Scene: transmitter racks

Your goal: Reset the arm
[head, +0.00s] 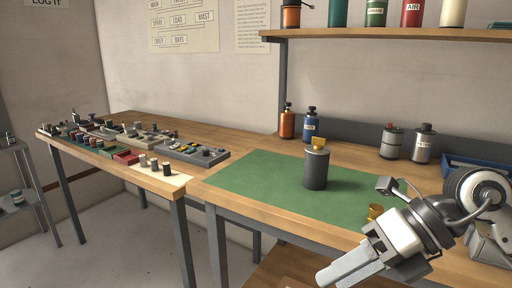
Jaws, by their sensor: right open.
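My right gripper (347,272) shows at the lower right, reaching in front of the near edge of the bench with its fingers pointing down and left. It is open, and I see nothing held in it. My left gripper is out of view. A dark grey cylinder with a lighter top and a yellow piece on it (316,170) stands upright on the green mat (250,175), apart from my gripper. A small brass-coloured piece (375,211) sits on the mat just behind my right arm, which partly hides that area.
An orange bottle (287,122) and a blue bottle (310,127) stand behind the mat. Two grey canisters (391,143) stand near a blue tray (475,165). A shelf (400,35) with canisters hangs above. Trays of small parts (190,152) fill the left bench. The mat's left side is clear.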

